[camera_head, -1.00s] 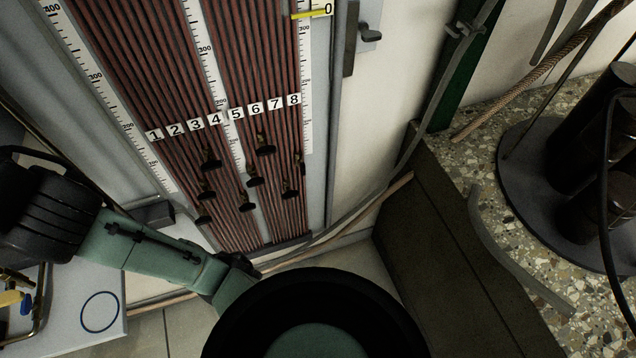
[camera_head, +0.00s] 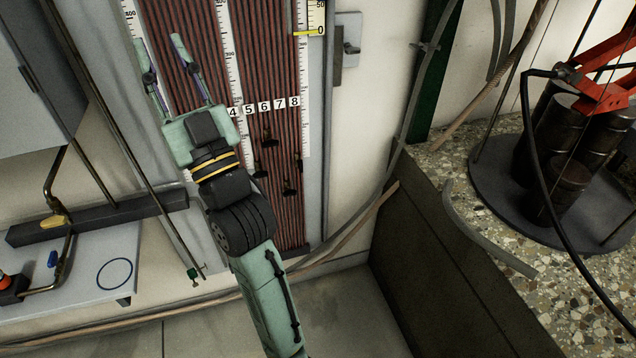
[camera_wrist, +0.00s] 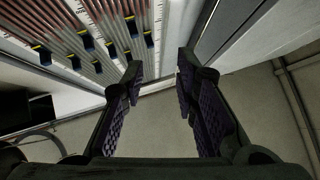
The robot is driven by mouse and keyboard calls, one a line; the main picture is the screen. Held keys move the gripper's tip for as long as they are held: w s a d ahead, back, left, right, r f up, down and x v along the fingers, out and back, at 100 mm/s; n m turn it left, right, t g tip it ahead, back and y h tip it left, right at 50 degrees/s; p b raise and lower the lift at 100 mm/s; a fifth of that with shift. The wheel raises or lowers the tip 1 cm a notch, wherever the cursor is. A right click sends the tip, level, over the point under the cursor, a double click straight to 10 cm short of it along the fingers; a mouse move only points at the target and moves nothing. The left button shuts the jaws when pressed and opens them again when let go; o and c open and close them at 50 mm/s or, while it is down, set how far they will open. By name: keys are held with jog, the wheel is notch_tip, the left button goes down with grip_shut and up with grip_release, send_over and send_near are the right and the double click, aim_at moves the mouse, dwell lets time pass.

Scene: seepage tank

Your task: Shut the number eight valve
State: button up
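The number label 8 (camera_head: 294,101) is at the right end of the label row on the tube board. My gripper (camera_head: 160,55) is open and empty, in front of the upper left of the board, up and left of this valve. In the wrist view my gripper (camera_wrist: 160,72) shows its fingers spread. Several dark valve handles show at upper left there, without readable numbers.
Other valves (camera_head: 268,139) sit close by, and my arm hides those on the left. A grey pipe (camera_head: 408,140) runs beside the board. A white table (camera_head: 75,265) is at lower left.

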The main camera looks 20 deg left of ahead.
jog(key=w+d+f+m+t+h+b, duration=0.1)
jog(key=w+d+f+h, duration=0.15)
jog(key=w+f, duration=0.5)
jog(key=w+d+f+m+h+b, duration=0.15)
jog(key=w+f+h, duration=0.25)
jog(key=f, duration=0.6)
jog(key=m+g+h, duration=0.2)
jog(key=h, duration=0.4)
send_near(302, 164)
jog(key=shift+y, duration=0.25)
jog(key=p+x, duration=0.1)
jog(key=x, duration=0.8)
jog(key=shift+w+f+p, duration=0.15)
jog(key=shift+p, duration=0.2)
jog(key=shift+c, duration=0.4)
grip_shut()
